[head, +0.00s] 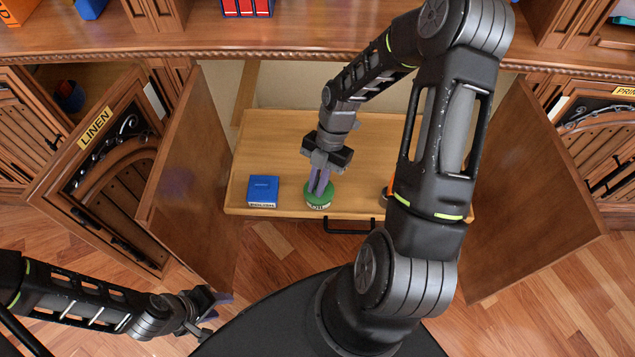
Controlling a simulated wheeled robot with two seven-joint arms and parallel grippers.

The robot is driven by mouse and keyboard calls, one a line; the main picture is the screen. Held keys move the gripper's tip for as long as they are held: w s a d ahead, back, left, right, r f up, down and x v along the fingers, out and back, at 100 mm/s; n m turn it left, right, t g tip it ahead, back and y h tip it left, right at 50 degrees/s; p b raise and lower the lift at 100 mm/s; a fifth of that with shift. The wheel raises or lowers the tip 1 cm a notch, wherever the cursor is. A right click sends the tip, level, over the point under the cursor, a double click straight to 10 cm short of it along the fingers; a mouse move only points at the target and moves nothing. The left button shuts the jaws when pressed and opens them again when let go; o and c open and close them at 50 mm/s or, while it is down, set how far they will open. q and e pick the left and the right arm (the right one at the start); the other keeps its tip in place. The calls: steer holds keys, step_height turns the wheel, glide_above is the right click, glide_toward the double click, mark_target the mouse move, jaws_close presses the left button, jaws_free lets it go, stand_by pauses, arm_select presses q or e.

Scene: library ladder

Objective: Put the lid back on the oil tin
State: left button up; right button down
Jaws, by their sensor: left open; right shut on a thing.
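A round green tin (319,199) with a white label, which looks like the oil tin, stands near the front edge of the pulled-out wooden shelf. My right gripper (319,184) points down onto its top, with its purple fingers shut. The lid seems to be between the fingers at the tin's top, but they mostly cover it. I cannot tell whether it sits fully on the tin. My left gripper (222,306) is open and empty at the lower left, over the floor and away from the shelf.
A blue labelled box (263,191) stands left of the tin on the shelf (285,135). An orange and dark thing (386,192) is mostly hidden behind my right arm. Open cabinet doors stand at the left (195,170) and right (530,190). The shelf's back is clear.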

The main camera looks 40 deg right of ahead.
steer(key=c, duration=1.4)
jaws_free()
steer(key=shift+c, duration=0.2)
steer(key=shift+o, duration=0.5)
steer(key=o, duration=0.4)
steer(key=shift+r+p, duration=2.8)
steer(key=shift+r, duration=0.75)
steer(key=shift+c, duration=0.3)
